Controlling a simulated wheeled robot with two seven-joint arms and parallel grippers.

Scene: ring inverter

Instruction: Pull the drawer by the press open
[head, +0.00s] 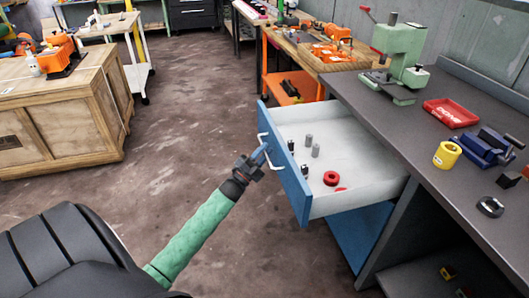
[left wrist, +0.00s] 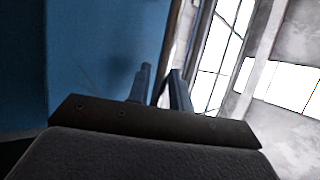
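The drawer (head: 300,195) under the press bench stands pulled well out, its blue front facing left and its pale inside showing. A white bar handle (head: 277,166) is on that front. The green press (head: 400,55) stands on the bench above. My right gripper is not in view.
The drawer holds a red ring (head: 331,178) and several small grey and black pegs. The dark bench (head: 440,150) carries a red tray (head: 451,112), a yellow ring (head: 447,155) and a blue vise (head: 486,147). A wooden crate (head: 60,130) stands left; the floor between is clear.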

